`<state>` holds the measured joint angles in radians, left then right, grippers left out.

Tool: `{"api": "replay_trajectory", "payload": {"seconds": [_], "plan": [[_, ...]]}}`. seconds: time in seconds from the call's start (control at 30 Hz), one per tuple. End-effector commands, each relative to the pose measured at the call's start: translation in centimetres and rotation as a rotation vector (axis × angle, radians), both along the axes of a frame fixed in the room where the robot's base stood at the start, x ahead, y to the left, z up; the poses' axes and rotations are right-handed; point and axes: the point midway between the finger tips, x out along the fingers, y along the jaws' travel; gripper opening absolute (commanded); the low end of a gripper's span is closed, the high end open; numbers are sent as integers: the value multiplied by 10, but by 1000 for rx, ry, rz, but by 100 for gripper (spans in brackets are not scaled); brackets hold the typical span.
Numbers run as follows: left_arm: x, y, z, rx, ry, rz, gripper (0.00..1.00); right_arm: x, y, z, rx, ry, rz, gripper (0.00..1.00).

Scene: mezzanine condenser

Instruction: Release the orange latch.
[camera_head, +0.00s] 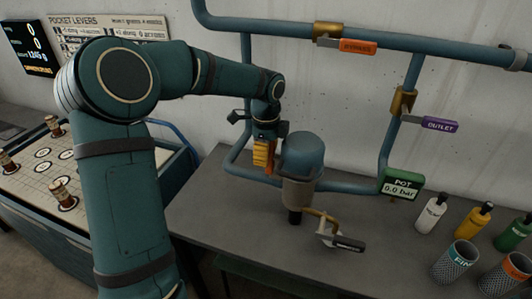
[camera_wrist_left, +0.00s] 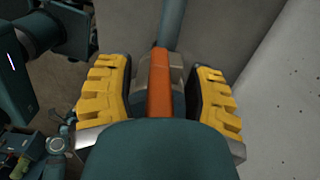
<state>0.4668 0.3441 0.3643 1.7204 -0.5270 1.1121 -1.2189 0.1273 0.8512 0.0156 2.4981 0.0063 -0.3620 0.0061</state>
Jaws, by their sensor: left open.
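The orange latch (camera_wrist_left: 160,88) shows in the left wrist view as an upright orange bar between the two yellow-padded fingers of my left gripper (camera_wrist_left: 162,76). Gaps show on both sides of the bar, so the fingers look apart from it. My right gripper is not in view.
Blue pipes carry an orange BYPASS lever (camera_head: 357,47) and a purple OUTLET lever (camera_head: 440,124). A green POT gauge (camera_head: 402,185) reads 0.0 bar. A black-handled tap (camera_head: 345,243) juts from the pot. Bottles and mesh cups stand at right on the grey bench (camera_head: 225,225).

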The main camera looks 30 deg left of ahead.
Motion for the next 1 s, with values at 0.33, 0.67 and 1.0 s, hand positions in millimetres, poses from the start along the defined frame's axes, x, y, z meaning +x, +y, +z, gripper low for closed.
{"api": "replay_trajectory", "payload": {"seconds": [0.33, 0.67, 1.0], "plan": [[0, 0, 0, 0, 0, 0, 6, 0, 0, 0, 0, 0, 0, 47], [0, 0, 0, -1, 2, 0, 0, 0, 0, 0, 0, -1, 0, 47], [-2, 7, -1, -78, -14, 5, 0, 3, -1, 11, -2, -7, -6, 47]]}}
